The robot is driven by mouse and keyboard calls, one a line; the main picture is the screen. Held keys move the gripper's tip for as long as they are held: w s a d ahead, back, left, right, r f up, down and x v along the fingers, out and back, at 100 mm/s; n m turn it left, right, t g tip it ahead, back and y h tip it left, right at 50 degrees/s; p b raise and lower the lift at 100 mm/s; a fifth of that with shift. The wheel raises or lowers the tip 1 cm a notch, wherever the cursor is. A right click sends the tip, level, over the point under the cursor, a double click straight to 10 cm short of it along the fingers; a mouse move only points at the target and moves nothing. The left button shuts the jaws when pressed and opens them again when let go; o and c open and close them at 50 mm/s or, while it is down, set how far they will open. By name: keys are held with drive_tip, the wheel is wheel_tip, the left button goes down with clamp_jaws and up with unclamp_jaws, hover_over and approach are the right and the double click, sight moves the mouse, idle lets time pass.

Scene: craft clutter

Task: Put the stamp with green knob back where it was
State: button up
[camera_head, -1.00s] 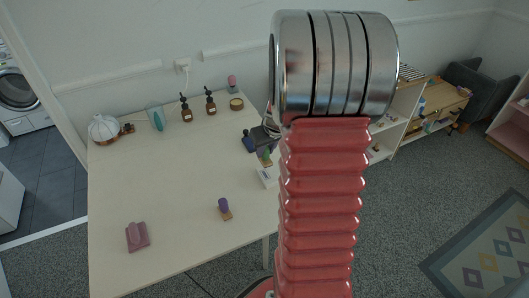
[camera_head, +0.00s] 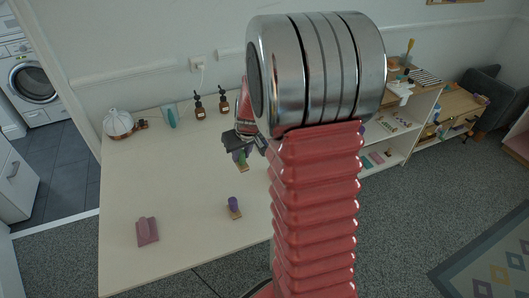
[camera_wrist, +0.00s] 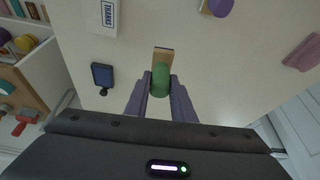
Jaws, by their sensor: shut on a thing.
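The stamp with green knob has a wooden base. My gripper (camera_wrist: 160,97) is shut on its green knob (camera_wrist: 160,78) in the wrist view. In the head view the stamp (camera_head: 242,163) hangs below my gripper (camera_head: 240,152), over the right part of the table. I cannot tell the height of its base above the tabletop. My arm hides part of the table's right side in the head view.
The wrist view shows a THANKS block (camera_wrist: 103,15) and a dark blue pad (camera_wrist: 102,75). The table's middle is clear.

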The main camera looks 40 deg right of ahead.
drive_tip(key=w+a+n, duration=0.1)
drive_tip(key=w+a, duration=0.1)
drive_tip(key=a, duration=0.8)
drive_tip(key=w+a+r+n, duration=0.1)
drive_tip(key=w+a, duration=0.2)
drive_tip(key=a, duration=0.8)
drive_tip(key=shift+a+y, duration=0.2)
drive_tip(key=shift+y, duration=0.2)
